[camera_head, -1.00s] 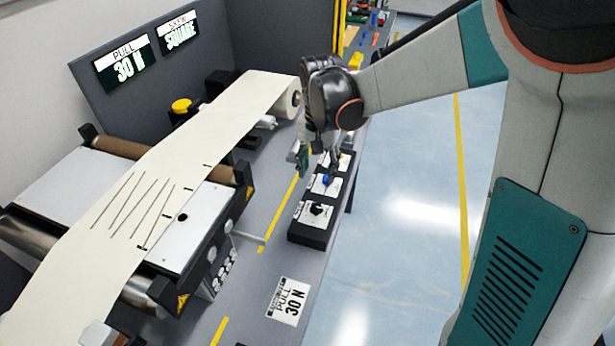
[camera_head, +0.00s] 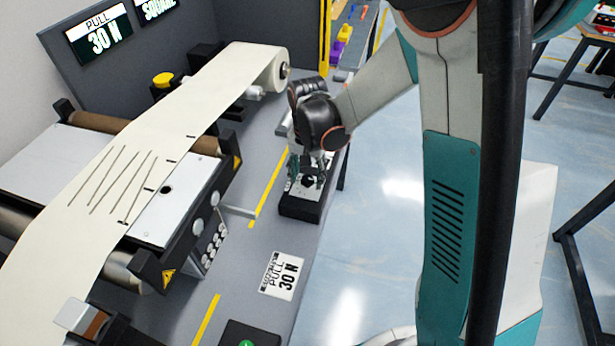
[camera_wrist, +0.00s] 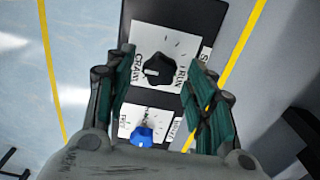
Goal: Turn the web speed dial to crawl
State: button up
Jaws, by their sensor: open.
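The web speed dial is a black knob (camera_wrist: 158,69) on a white plate marked CRAWL on the left and RUN on the right in the wrist view. Its white pointer mark is hard to read but seems to lie on the knob's left side. My gripper (camera_wrist: 157,88) is open, its two teal fingers on either side below the black knob, apart from it. A blue knob (camera_wrist: 142,136) on a second plate lies nearer my palm. In the head view my gripper (camera_head: 307,180) hangs over the dark control box (camera_head: 300,208) and partly hides the knobs.
A cream web (camera_head: 150,135) runs over rollers left of the box. A PULL 30 N card (camera_head: 282,275) lies on the grey bench. A dark box with a green button (camera_head: 247,343) is at the front edge. Open floor lies to the right.

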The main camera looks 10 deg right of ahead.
jog(key=shift+f, duration=0.2)
jog(key=c, duration=1.1)
jog(key=shift+o, duration=0.2)
jog(key=n, duration=0.8)
jog(key=shift+n, duration=0.3)
